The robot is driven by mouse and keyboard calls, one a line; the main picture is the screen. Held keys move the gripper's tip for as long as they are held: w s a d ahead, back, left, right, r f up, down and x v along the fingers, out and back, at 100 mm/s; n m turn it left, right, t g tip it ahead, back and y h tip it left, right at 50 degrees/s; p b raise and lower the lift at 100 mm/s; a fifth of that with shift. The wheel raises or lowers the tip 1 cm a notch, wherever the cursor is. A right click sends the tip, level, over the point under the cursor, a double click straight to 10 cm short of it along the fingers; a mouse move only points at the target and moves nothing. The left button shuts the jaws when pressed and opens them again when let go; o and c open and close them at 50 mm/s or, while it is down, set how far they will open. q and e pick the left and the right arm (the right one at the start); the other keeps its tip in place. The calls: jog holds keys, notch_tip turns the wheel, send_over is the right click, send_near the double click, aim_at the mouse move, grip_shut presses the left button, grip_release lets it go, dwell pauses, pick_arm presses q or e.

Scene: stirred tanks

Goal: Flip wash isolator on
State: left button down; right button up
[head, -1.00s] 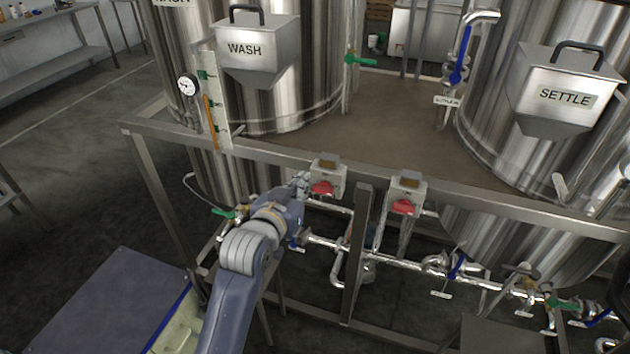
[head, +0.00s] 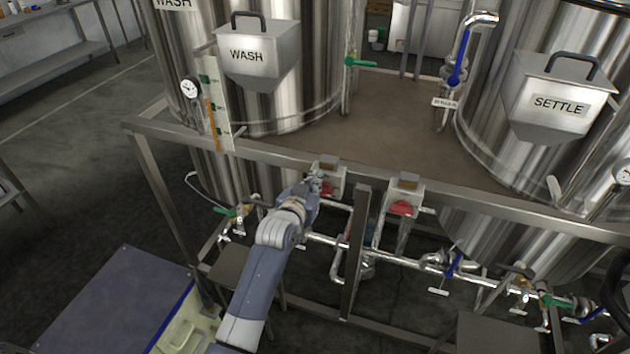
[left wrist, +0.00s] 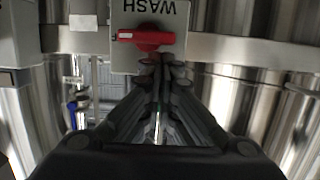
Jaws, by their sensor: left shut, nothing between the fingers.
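The wash isolator is a light grey box (head: 330,170) on the front rail of the frame, with a red handle. In the left wrist view its box (left wrist: 122,62) bears an upside-down WASH label, and its red handle (left wrist: 147,39) lies crosswise. My left gripper (head: 316,184) is at the front of this box and partly hides the red handle in the head view. In the left wrist view the fingertips (left wrist: 161,61) are together and empty, just below the handle in the picture; I cannot tell whether they touch it. My right gripper is not seen.
A second isolator box (head: 406,187) with a red handle is to the right on the same rail (head: 250,152). The WASH hopper (head: 258,55) and SETTLE hopper (head: 560,98) stand behind. Pipes with valves (head: 400,262) run below the rail. A frame post (head: 355,250) stands between the boxes.

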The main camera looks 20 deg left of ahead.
pick_arm(q)
jog(key=shift+f, duration=0.15)
jog(key=shift+a+f+n, duration=0.1)
jog(key=shift+a+n, duration=0.25)
jog(key=shift+n, duration=0.45)
dwell(0.4)
jog(key=shift+a+f+n+h, duration=0.3)
jog(key=shift+n+h, duration=0.3)
jog(key=shift+n, duration=0.1)
jog(key=shift+a+f+n+h+b, duration=0.25)
jog(key=shift+n+b, duration=0.1)
jog(key=shift+n, duration=0.2)
jog(key=shift+a+f+n+h+b, duration=0.1)
jog(key=shift+f+n+h+b, duration=0.2)
jog(key=shift+n, duration=0.25)
dwell(0.4)
jog(key=shift+a+f+n+t+h+b, duration=0.2)
jog(key=shift+f+n+h+b, duration=0.15)
jog(key=shift+n+b, duration=0.6)
jog(key=shift+a+f+n+t+h+b, duration=0.2)
jog(key=shift+f+n+b, duration=0.1)
jog(key=shift+n+b, duration=0.65)
jog(key=shift+f+n+t+h+b, duration=0.2)
jog(key=shift+f+n+b, duration=0.15)
jog(key=shift+n+b, duration=0.6)
jog(key=shift+f+n+t+h+b, duration=0.2)
jog(key=shift+f+n+b, duration=0.15)
jog(key=shift+n+b, duration=0.6)
dwell(0.6)
